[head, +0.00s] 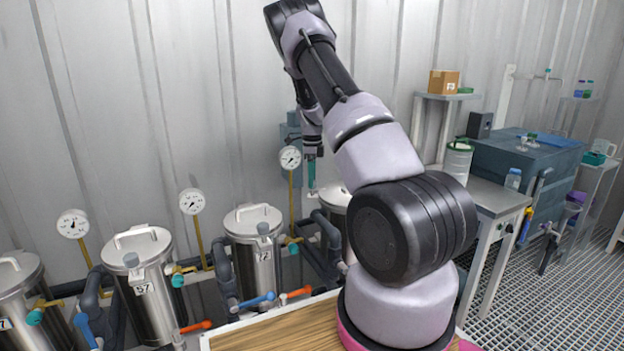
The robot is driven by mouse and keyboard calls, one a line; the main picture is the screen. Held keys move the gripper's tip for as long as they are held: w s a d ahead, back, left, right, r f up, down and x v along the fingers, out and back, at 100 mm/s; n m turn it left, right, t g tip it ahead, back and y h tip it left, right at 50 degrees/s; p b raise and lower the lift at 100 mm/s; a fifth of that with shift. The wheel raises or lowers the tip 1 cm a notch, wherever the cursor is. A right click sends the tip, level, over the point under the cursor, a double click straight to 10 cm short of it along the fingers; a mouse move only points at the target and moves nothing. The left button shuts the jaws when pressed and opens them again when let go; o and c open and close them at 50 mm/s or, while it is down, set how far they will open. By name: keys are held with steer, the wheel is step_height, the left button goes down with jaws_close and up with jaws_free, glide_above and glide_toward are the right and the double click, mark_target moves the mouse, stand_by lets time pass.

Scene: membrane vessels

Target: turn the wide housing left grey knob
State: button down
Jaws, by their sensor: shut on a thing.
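My gripper (312,178) hangs down at the end of my arm, with teal fingers pointing at the floor. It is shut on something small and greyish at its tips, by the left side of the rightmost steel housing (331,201). This fits a grey knob, but it is too small and covered to make out clearly. My arm hides much of that housing.
Pressure gauges (192,201) on brass stems stand behind the housings, one close to my gripper (290,158). Dark pipes and blue and orange valve handles (256,300) crowd the housings. A wooden top (280,331) lies in front. A metal bench (492,200) stands at right.

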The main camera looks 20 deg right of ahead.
steer(key=n, duration=0.3)
steer(key=shift+n, duration=2.4)
steer(key=shift+r, duration=0.1)
steer(key=shift+c, duration=2.2)
jaws_free()
step_height(320, 180, up, 11)
